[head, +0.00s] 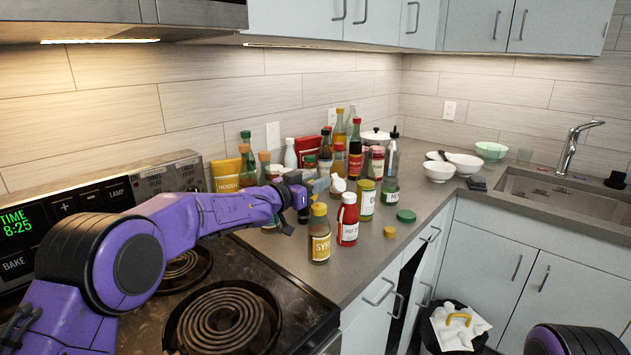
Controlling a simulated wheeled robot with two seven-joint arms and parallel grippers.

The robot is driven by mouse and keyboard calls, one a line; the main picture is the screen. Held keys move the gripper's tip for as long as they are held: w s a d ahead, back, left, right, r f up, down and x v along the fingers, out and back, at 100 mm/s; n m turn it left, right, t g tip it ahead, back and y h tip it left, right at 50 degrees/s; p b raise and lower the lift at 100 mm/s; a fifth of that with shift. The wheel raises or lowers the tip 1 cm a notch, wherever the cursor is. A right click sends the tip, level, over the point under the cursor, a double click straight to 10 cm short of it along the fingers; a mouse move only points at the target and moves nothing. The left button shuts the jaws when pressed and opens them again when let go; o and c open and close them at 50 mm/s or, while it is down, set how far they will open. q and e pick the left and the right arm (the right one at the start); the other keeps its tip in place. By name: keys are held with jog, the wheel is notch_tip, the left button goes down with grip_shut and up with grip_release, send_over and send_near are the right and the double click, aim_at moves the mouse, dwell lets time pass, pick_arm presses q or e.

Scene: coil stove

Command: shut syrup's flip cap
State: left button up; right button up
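The syrup bottle (320,243) stands upright near the counter's front edge, right of the stove. It is amber with a label reading "SY…" and a yellow-gold top (319,209). The state of its flip cap is too small to tell. My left gripper (322,187) reaches in from the left, its tips just above and slightly behind the bottle's top in the picture. They appear apart from the bottle. The finger gap is too small to make out. My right gripper is not in view; only a purple part of my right arm shows at bottom right.
A red bottle (348,228) with a white top stands close right of the syrup. Several bottles and jars crowd behind, including a white-labelled jar (367,203). A green lid (406,216) and a small yellow cap (389,232) lie on the counter (357,277). The coil stove (290,299) is left.

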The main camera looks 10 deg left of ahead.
pick_arm(q)
grip_shut()
jog(key=shift+s+d+m, duration=0.1)
jog(key=shift+d+m, duration=0.05)
jog(key=shift+m, duration=0.25)
jog(key=m+b, duration=0.1)
jog(key=d+m+b, duration=0.1)
jog(key=shift+s+f+m, duration=0.2)
jog(key=shift+s+m, duration=0.1)
jog(key=shift+s+d+f+m+b, duration=0.1)
jog(key=shift+s+d+m+b, duration=0.2)
jog(key=shift+m+b, duration=0.5)
jog(key=shift+s+d+f+m+b, duration=0.2)
jog(key=shift+m+b, duration=0.3)
jog(key=shift+m, duration=0.5)
jog(key=shift+r, duration=0.15)
grip_release()
